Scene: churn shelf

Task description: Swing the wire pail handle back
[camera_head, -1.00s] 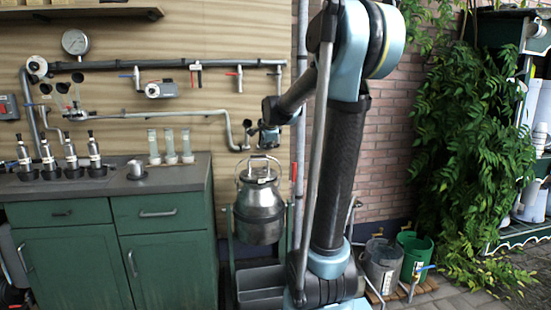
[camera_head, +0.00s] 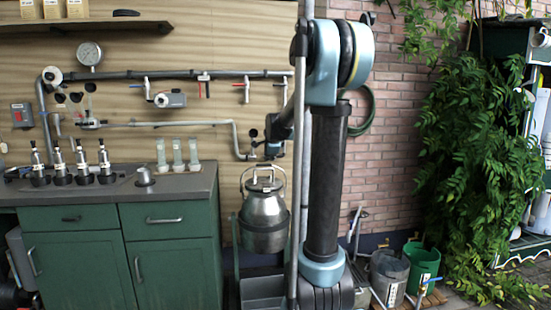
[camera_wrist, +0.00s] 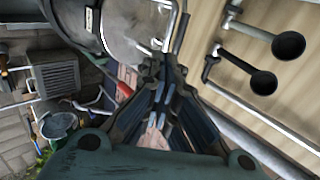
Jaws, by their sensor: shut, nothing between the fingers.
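A rounded metal pail (camera_head: 264,225) hangs in a green frame beside the cabinet. Its thin wire handle (camera_head: 262,167) stands up as an arch over the lid in the head view. My gripper (camera_head: 273,150) is just above the handle, pointing toward the wall side. In the wrist view, the pail's round top (camera_wrist: 125,25) fills the upper left, with metal bars by its edge. My gripper's fingers (camera_wrist: 163,75) are shut and empty, close to those bars. Whether they touch the handle cannot be told.
A green cabinet with a grey worktop (camera_head: 110,190) stands left of the pail. Pipes with valves (camera_head: 200,76) run along the wall behind. A grey bucket (camera_head: 387,272) and a green bucket (camera_head: 421,265) stand on the floor at right, beside a leafy plant (camera_head: 480,150).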

